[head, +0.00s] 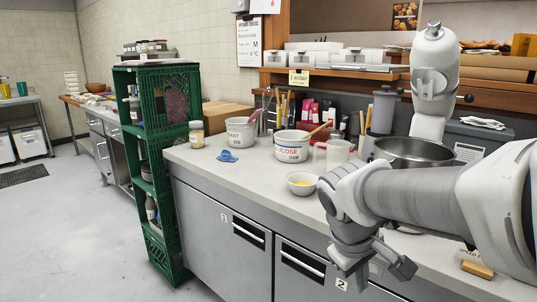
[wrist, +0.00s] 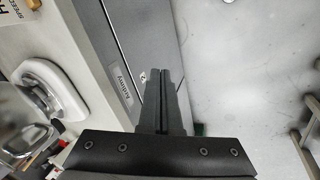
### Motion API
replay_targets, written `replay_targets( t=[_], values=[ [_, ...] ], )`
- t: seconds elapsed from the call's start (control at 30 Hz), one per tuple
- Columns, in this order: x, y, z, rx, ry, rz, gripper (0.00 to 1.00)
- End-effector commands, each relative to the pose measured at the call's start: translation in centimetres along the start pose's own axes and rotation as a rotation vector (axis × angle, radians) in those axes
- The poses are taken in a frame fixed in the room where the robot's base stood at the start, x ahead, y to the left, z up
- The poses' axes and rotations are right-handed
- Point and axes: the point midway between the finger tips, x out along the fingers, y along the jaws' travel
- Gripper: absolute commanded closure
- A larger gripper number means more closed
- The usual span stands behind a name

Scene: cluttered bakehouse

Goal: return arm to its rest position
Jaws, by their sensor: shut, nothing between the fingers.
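My arm (head: 415,197) reaches in from the right of the head view, in front of the counter, and bends down at its far end. My gripper (wrist: 162,72) shows in the wrist view with its two dark fingers side by side, shut and empty. It hangs beside the grey cabinet fronts (wrist: 113,45), with pale floor (wrist: 245,60) to the right. In the head view the hand is at the lower middle, below the counter top, and its fingertips are hard to make out.
The counter (head: 210,160) holds two white tubs (head: 291,151), a small bowl (head: 301,187), a jar (head: 196,138) and a large metal bowl (head: 415,150) near my arm. A green crate stack (head: 163,190) stands at the counter's left end. The floor (head: 70,220) at left is clear.

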Motion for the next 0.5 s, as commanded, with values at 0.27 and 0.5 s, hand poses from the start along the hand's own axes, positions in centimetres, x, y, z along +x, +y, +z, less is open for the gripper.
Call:
replay_targets(
  t=[0.27,0.5],
  values=[
    [-3.6,-2.5,5.2,0.305,0.169,-0.121,1.00],
    [-5.3,-4.9,7.8,0.504,0.288,-0.188,1.00]
  ],
)
